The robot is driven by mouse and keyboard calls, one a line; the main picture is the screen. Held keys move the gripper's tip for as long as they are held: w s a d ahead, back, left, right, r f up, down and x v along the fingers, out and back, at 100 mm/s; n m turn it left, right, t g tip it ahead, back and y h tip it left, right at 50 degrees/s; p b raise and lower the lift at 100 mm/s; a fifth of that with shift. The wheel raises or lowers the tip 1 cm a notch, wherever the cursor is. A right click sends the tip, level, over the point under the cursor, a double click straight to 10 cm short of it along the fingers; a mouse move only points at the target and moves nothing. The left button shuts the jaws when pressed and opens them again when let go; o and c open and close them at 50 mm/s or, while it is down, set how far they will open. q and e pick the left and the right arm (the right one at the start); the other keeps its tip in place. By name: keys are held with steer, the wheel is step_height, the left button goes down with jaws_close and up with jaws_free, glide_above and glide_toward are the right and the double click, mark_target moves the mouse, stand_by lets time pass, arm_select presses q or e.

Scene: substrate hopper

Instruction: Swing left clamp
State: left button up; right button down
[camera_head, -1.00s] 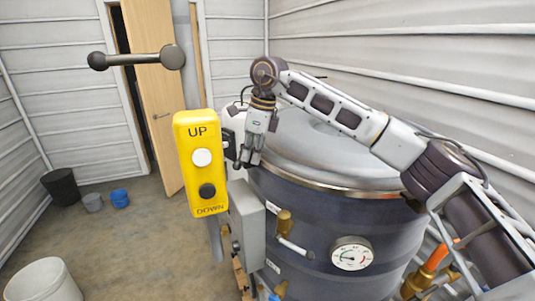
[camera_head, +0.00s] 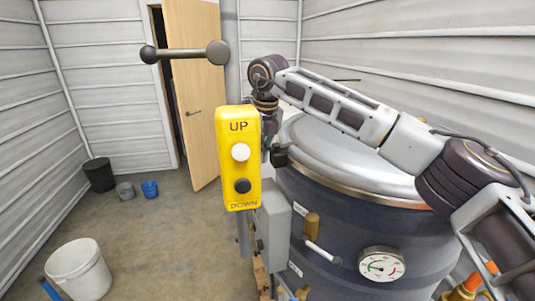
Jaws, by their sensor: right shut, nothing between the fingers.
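A large dark kettle (camera_head: 340,225) with a domed steel lid (camera_head: 345,150) stands at the right. A small dark block (camera_head: 279,156) sits at the left of the lid's rim; it may be the left clamp, but I cannot tell its swing position. My right arm reaches in from the right above the lid and bends down at its wrist. My right gripper (camera_head: 269,125) is shut and empty, just above and left of the dark block. The yellow control box partly hides it, and I cannot tell whether it touches the block. My left gripper is not in view.
The yellow UP/DOWN box (camera_head: 239,165) stands in front of the kettle's left side. A ball-ended bar (camera_head: 185,53) is above it. A gauge (camera_head: 382,265) and a valve handle (camera_head: 322,253) stick out in front. Buckets stand on the open floor (camera_head: 170,240) at left.

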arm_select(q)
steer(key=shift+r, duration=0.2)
arm_select(e)
steer(key=shift+w+a+m, duration=0.5)
steer(key=shift+w+a, duration=0.05)
steer(key=shift+a, duration=0.15)
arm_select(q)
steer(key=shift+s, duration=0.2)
arm_select(e)
steer(key=shift+s, duration=0.1)
